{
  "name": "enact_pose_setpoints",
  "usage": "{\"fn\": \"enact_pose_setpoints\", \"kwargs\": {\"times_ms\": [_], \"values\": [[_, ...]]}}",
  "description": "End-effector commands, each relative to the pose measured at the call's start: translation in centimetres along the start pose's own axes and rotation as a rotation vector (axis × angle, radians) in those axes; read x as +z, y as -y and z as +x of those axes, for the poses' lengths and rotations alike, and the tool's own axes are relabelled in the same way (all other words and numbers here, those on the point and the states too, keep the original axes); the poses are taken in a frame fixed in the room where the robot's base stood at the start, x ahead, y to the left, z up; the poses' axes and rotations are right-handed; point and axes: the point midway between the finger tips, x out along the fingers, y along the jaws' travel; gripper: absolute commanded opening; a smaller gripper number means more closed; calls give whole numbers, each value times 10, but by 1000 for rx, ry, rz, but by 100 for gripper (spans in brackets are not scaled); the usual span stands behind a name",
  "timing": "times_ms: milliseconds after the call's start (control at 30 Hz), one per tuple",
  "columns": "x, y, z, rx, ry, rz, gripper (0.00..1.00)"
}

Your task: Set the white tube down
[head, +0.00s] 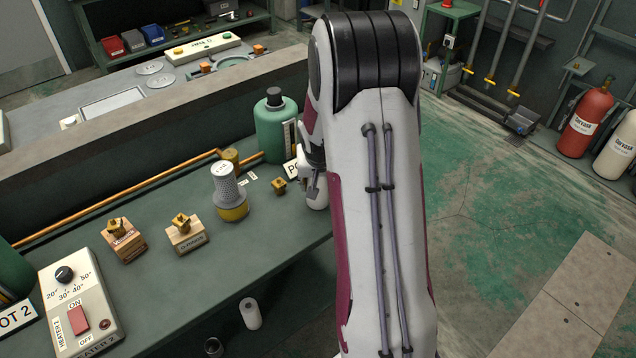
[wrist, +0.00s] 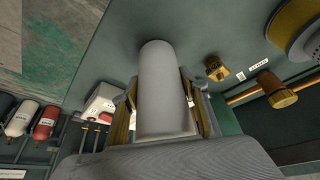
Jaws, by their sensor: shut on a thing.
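The white tube (wrist: 165,90) is a plain pale cylinder, large in the middle of the wrist view. My gripper (wrist: 165,108) is shut on it, one finger on each side. In the head view my gripper (head: 313,178) is at the right end of the green bench, mostly hidden by my arm. A pale end of the tube (head: 318,201) shows there near the bench edge. Whether it touches the bench top cannot be told. Another white cylinder (head: 250,313) stands below the bench's front edge.
A green bottle (head: 276,130) stands close behind the gripper. Two wooden blocks with brass fittings (head: 185,234) and a heater control box (head: 80,305) are farther left. The bench front is clear.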

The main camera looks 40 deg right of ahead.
Motion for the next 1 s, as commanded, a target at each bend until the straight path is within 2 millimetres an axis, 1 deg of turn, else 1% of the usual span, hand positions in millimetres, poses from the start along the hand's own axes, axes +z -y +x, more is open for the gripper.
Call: {"fn": "enact_pose_setpoints", "kwargs": {"times_ms": [233,267,300,733,867,1000], "values": [[1,0,3,0,-1,1,17],[1,0,3,0,-1,1,51],[1,0,2,0,-1,1,60],[0,0,1,0,0,0,60],[0,0,-3,0,-1,0,60],[-1,0,-11,0,-2,1,60]]}}
